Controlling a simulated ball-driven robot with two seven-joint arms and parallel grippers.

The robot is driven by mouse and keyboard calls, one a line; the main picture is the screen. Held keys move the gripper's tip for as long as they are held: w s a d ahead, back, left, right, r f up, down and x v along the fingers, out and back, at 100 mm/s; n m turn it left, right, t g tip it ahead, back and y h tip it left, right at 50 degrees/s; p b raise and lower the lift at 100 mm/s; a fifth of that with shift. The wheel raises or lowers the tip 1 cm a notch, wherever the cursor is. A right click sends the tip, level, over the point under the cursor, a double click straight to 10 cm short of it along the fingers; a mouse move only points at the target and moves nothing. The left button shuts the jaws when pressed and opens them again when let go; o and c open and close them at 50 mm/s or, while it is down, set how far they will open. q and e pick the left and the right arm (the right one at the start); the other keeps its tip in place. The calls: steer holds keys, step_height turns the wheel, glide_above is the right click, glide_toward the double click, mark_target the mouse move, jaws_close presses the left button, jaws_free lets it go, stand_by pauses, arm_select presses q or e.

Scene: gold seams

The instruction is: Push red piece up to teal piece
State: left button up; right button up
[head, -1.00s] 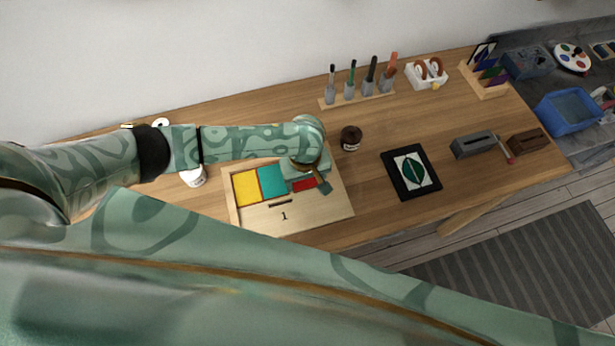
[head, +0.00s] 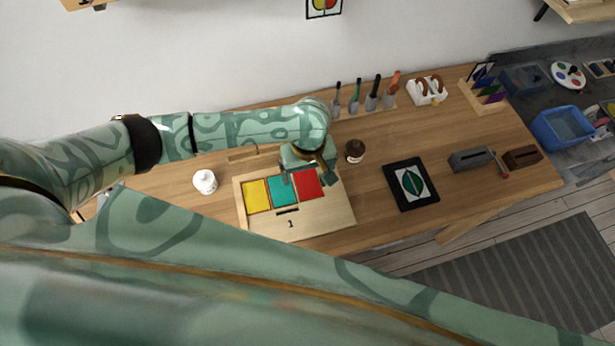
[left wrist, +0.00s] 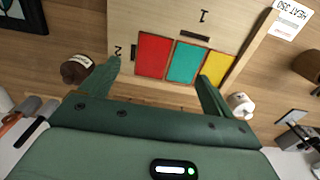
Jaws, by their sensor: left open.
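The red piece (head: 309,185) lies flat on a pale wooden board (head: 325,220), right of the teal piece (head: 283,192) in the head view. The yellow piece (head: 256,196) lies left of the teal one. In the left wrist view the red piece (left wrist: 153,56) and teal piece (left wrist: 185,62) lie side by side with a thin pale line between them. My left gripper (head: 309,176) is open and empty at the far edge of the red and teal pieces. Its fingers are spread wide in the left wrist view (left wrist: 160,80). My right gripper is not in view.
A dark brown jar (head: 355,151) stands right of my left gripper. A white jar (head: 205,182) stands left of the board. A black tile with a leaf (head: 411,185) lies to the right. A brush rack (head: 363,108) stands at the back. The board's front is clear.

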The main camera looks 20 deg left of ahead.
arm_select(q)
steer(key=r, duration=0.1)
steer(key=r+p, duration=0.1)
steer(key=r, duration=0.3)
steer(key=shift+w+d, duration=0.2)
steer(key=shift+d, duration=0.1)
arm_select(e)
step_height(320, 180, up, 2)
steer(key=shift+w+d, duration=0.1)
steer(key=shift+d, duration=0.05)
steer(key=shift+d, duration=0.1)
